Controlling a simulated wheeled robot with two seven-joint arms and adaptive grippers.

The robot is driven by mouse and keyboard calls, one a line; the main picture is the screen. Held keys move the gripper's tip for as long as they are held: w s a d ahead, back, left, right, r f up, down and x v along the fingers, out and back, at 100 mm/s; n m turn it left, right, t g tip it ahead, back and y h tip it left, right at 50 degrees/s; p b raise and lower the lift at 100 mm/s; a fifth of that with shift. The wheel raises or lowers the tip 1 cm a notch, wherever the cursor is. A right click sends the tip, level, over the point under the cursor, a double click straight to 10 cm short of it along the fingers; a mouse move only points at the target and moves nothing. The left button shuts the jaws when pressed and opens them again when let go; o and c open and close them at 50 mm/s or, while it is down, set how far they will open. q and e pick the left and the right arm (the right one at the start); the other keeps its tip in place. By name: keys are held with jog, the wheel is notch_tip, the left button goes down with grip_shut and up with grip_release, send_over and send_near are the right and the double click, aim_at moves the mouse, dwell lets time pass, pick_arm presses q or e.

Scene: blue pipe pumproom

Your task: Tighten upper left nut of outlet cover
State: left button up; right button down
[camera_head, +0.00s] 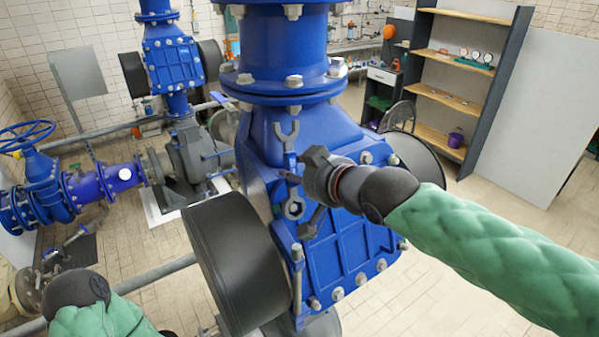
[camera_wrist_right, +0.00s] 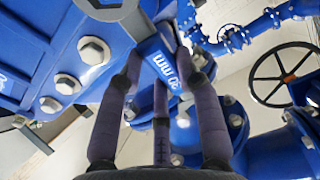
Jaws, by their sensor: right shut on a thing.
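The outlet cover is the blue ribbed plate (camera_head: 345,250) with nuts along its edge, on the front of the central blue pump. My right gripper (camera_head: 306,172) is shut on a wrench, before the cover's upper left part. The wrench has a blue handle marked 30 mm (camera_wrist_right: 170,75); in the head view its grey open end (camera_head: 286,132) points up and its ring end (camera_head: 293,208) points down. The upper left nut cannot be made out behind the gripper and wrench. Large hex nuts (camera_wrist_right: 94,50) show left of the fingers in the right wrist view. My left arm is at the lower left; its fingers are unclear.
A flanged blue pipe (camera_head: 285,55) rises above the cover. A round black housing (camera_head: 240,265) stands left of it. A shelf unit (camera_head: 460,75) and a pale panel (camera_head: 548,105) stand at the back right. Tiled floor at the lower right is clear.

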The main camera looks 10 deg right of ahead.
jog(key=shift+b, duration=0.7)
dwell(1.2)
jog(key=shift+b+x, duration=0.45)
jog(key=shift+x, duration=0.65)
dwell(0.8)
jog(key=shift+w+d+f+m+b, duration=0.15)
jog(key=shift+d+f+m+b, duration=0.1)
jog(key=shift+d+m+b, duration=0.5)
jog(key=shift+m+b, duration=0.35)
jog(key=shift+b, duration=0.05)
jog(key=shift+a, duration=0.1)
jog(key=shift+d+f+m+b, duration=0.15)
jog(key=shift+d+m+b, duration=0.15)
jog(key=shift+m+b, duration=0.25)
jog(key=shift+a+r+n, duration=0.3)
jog(key=shift+a+n, duration=0.45)
jog(key=shift+n, duration=0.4)
